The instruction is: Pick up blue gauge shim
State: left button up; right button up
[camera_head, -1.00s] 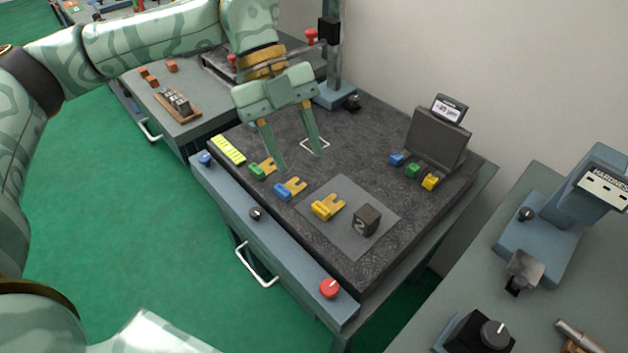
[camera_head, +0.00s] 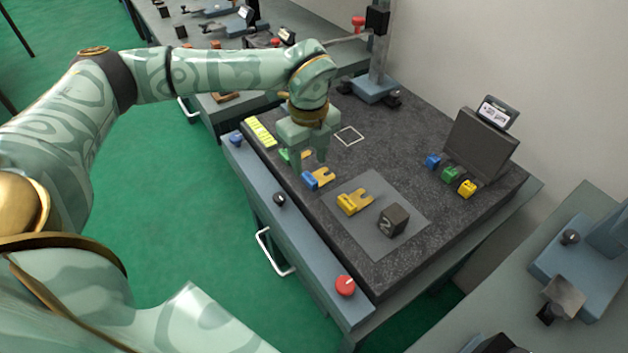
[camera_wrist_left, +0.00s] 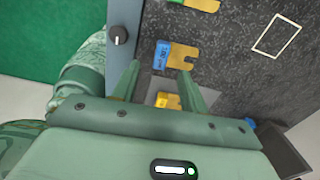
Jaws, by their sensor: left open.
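The blue gauge shim (camera_head: 311,181), a blue block with a forked tan plate, lies flat on the dark granite plate (camera_head: 345,112). It also shows in the left wrist view (camera_wrist_left: 162,54), just past my fingertips. My left gripper (camera_head: 310,165) points down, open and empty, close behind the shim in the head view. In the wrist view my left gripper (camera_wrist_left: 158,71) has its fingers spread to about either side of the shim's line. I cannot tell the exact height gap. My right gripper is in neither view.
A green shim (camera_head: 284,156) is partly hidden behind my left gripper. A yellow shim (camera_head: 352,202) and a dark numbered block (camera_head: 393,220) are on a grey mat (camera_head: 378,246). A panel with knobs (camera_head: 279,199) edges the plate. A post (camera_head: 377,55) stands behind.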

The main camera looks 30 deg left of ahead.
aim_at(311, 179)
pick_arm(q)
notch_tip(311, 179, down, 5)
jog(key=shift+d+f+b, duration=0.1)
jog(key=shift+f+b, duration=0.1)
jog(key=shift+b, duration=0.75)
jog(key=shift+r, duration=0.1)
grip_shut()
